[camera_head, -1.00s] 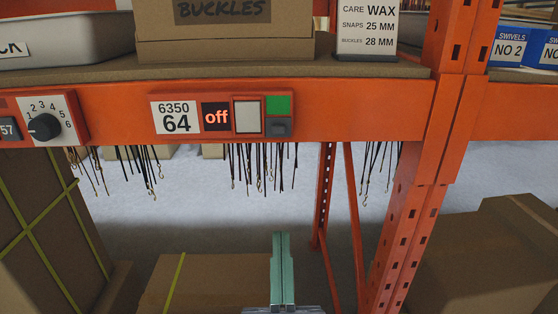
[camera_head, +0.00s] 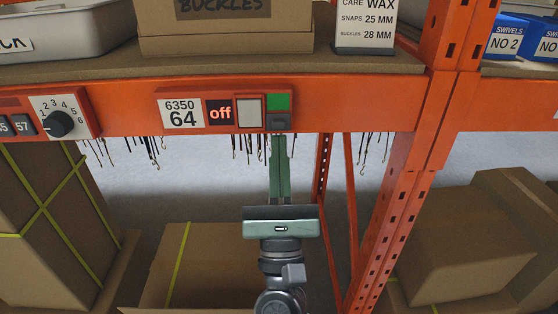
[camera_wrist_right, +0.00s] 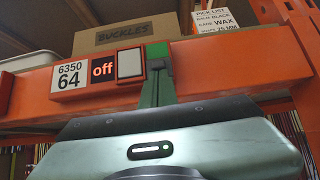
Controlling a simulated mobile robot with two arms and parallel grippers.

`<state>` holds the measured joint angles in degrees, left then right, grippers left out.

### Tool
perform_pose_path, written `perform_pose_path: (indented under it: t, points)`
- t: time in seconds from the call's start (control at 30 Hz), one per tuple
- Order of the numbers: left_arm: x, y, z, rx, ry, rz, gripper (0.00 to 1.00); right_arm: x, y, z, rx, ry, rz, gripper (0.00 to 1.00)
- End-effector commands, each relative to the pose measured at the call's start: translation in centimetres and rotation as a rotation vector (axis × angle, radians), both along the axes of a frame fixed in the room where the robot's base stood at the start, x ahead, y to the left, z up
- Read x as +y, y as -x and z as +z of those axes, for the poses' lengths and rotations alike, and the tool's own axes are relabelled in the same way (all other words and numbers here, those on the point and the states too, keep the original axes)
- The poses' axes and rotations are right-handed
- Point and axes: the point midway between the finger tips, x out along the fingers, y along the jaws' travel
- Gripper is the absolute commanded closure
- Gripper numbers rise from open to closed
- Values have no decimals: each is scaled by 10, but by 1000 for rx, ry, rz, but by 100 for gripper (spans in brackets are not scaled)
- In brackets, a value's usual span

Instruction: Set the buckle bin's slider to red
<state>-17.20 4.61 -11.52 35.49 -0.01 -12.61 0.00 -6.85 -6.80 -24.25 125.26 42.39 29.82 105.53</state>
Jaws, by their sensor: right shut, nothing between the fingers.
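The buckle bin is a cardboard box marked BUCKLES (camera_head: 225,38) on the shelf; it also shows in the wrist view (camera_wrist_right: 125,34). Below it, on the orange beam, sits a panel (camera_head: 222,110) reading 6350 64 and "off", with a blank pale button (camera_head: 250,112). At its right end is the slider, a dark grey knob (camera_head: 279,122) at the bottom of its slot, with green (camera_head: 278,101) showing above it. No red shows in the slot. My right gripper (camera_head: 279,138) is shut and empty, its green fingers upright with tips just below or at the knob; contact is unclear. My left gripper is out of view.
A rotary dial (camera_head: 58,123) is on the beam to the left. Dark hooked cords (camera_head: 150,150) hang under the beam. An orange upright (camera_head: 400,190) stands to the right. Cardboard boxes (camera_head: 465,245) sit below, and a pick list card (camera_head: 365,22) stands on the shelf.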

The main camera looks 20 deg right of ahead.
Motion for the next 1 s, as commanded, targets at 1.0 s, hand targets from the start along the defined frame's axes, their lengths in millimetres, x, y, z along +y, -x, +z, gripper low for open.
perform_pose_path:
  t: [1.0]
  points:
    - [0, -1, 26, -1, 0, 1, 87, 0, 1, 42, -3, 0, -1, 100]
